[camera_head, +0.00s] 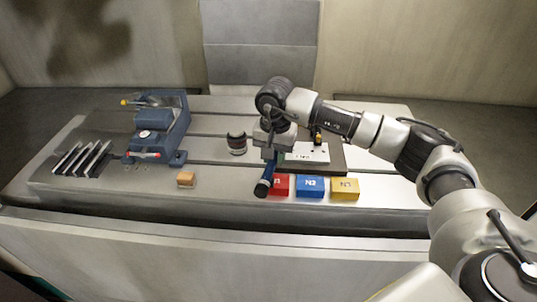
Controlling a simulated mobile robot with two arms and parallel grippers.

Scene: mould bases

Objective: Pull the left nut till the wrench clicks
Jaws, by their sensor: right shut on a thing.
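My right gripper (272,152) is shut on a wrench (264,182) with a dark handle and blue parts. The handle points toward the front of the table and down a little. The gripper is at the left end of a mould base (335,156), a dark plate with a pale plate on top. A small black and yellow piece (317,134) stands at the back of the pale plate. The left nut and the wrench's head are hidden behind my gripper, so I cannot tell whether they touch. My left gripper is out of view.
Red (281,184), blue (310,187) and yellow (345,189) blocks stand in front of the mould base, close to the handle. A dark cylinder (237,143), an orange block (186,179), a blue vise (160,127) and several metal plates (82,159) are to the left.

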